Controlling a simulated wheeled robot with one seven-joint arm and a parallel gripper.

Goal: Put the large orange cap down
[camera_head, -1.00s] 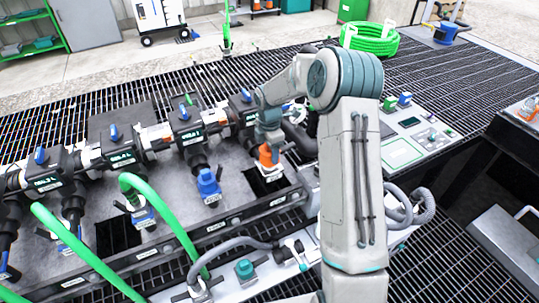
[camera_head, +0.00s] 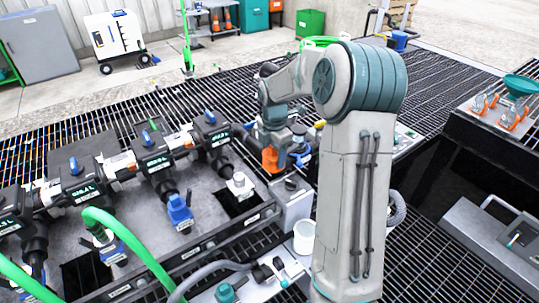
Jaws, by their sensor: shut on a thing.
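The large orange cap (camera_head: 270,161) hangs below my gripper (camera_head: 271,149), which is shut on it. The cap is held above and to the right of a bare pale metal fitting (camera_head: 239,185) at the end of the rightmost black valve branch. In the picture it lies just above a grey box (camera_head: 292,206) with a dark knob on top. The fingertips are small here, and part of the cap's upper side is hidden by the gripper.
A white cup (camera_head: 303,238) stands in front of the grey box. Green hoses (camera_head: 135,245) cross the lower left. A dark bench (camera_head: 480,150) with orange-handled fittings stands at right.

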